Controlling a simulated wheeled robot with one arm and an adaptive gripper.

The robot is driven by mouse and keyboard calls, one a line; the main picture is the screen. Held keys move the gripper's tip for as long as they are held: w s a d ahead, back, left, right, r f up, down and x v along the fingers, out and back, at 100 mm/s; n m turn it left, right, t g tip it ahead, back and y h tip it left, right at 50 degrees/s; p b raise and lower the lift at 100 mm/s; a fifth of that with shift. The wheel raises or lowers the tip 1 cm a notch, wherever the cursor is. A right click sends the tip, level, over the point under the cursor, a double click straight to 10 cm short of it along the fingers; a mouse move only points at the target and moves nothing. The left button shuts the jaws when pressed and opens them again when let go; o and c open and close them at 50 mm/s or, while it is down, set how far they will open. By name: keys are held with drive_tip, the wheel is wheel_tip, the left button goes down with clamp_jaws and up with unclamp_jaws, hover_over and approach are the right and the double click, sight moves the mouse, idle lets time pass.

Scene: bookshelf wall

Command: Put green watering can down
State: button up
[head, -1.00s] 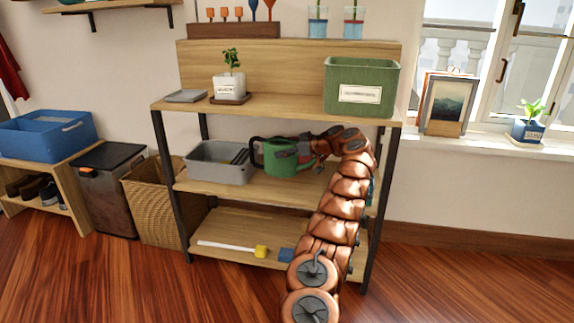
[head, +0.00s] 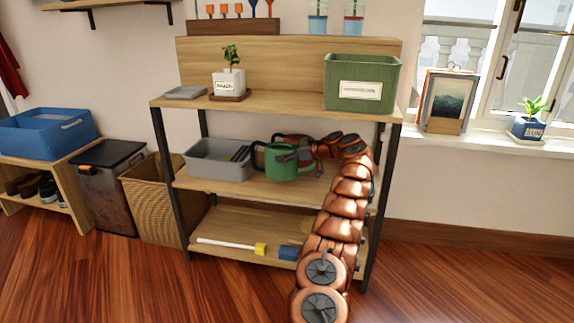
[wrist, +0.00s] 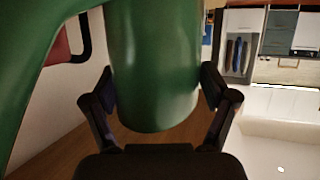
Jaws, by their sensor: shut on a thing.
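The green watering can (head: 283,163) is at the middle shelf (head: 235,188) of the wooden rack in the head view, just right of a grey bin. It looks upright, with its base at or very near the shelf board; I cannot tell whether it touches. My gripper (head: 305,158) reaches in from the right and is shut on the can. In the wrist view, the can's green body (wrist: 155,75) stands between the two dark fingers of my gripper (wrist: 155,95), one on each side. Part of the can is hidden by the gripper in the head view.
A grey bin (head: 215,168) stands close left of the can. The top board (head: 285,103) above carries a green box (head: 360,85) and a potted plant (head: 229,80). A dark post (head: 378,200) stands right of my arm. A yellow-headed mallet (head: 260,249) lies on the bottom shelf.

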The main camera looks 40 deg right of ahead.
sight(297, 161)
wheel_tip(297, 161, down, 3)
drive_tip(key=shift+d+f+b, duration=0.1)
drive_tip(key=shift+b, duration=0.65)
drive_tip(key=shift+w+f, duration=0.1)
drive_tip(key=shift+w, duration=0.05)
drive_tip(key=o, duration=1.1)
drive_tip(key=shift+f, duration=0.15)
drive_tip(key=shift+s+d+r, duration=0.15)
drive_tip(key=shift+s+r, duration=0.15)
drive_tip(key=shift+s, duration=0.1)
drive_tip(key=shift+p+v, duration=0.75)
drive_tip(key=shift+v, duration=2.55)
